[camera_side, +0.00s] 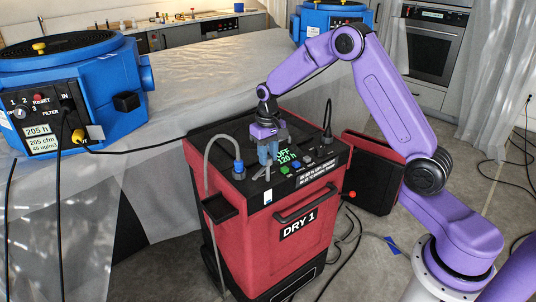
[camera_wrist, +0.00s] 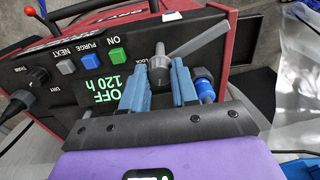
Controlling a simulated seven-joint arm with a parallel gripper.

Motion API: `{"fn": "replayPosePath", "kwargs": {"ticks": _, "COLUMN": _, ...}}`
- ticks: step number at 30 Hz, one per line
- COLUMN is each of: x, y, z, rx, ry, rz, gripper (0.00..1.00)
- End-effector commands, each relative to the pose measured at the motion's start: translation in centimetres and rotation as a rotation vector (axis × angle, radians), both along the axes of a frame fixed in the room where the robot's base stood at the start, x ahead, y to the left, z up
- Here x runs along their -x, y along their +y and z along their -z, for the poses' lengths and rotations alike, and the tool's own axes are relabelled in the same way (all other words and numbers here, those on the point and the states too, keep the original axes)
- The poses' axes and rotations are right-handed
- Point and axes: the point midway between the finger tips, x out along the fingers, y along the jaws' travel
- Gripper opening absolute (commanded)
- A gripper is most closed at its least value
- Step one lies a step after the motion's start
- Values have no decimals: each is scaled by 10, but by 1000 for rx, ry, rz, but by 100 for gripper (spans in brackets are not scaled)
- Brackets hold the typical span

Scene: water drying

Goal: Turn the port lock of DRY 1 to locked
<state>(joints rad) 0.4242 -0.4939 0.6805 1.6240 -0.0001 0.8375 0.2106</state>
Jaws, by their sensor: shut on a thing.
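DRY 1 (camera_side: 262,245) is a red dehumidifier with a black top panel, standing on the floor in the side view. Its display (camera_wrist: 118,92) reads OFF and 120 h. The port lock (camera_wrist: 197,37) is a grey knob with a long flat lever, by a small LOCK label. In the wrist view, the lever points to the upper right. My gripper (camera_wrist: 160,72) is shut on the lock's knob, one blue finger on each side. In the side view my gripper (camera_side: 267,155) reaches down onto the panel. The fingers hide part of the lock and its label.
A blue hose connector (camera_wrist: 204,86) stands close beside the right finger; its grey hose (camera_side: 212,150) arches over the left side. Green (camera_wrist: 116,56), blue (camera_wrist: 91,61) and grey (camera_wrist: 66,67) buttons sit nearby. Blue machine (camera_side: 70,90) stands at left.

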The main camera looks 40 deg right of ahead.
Motion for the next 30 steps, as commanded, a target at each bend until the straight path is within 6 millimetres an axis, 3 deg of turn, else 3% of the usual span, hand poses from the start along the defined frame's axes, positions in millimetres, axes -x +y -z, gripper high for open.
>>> {"fn": "replayPosePath", "kwargs": {"ticks": 30, "x": -1, "y": 1, "z": -1, "rx": 0, "ry": -2, "rz": 960, "gripper": 0}}
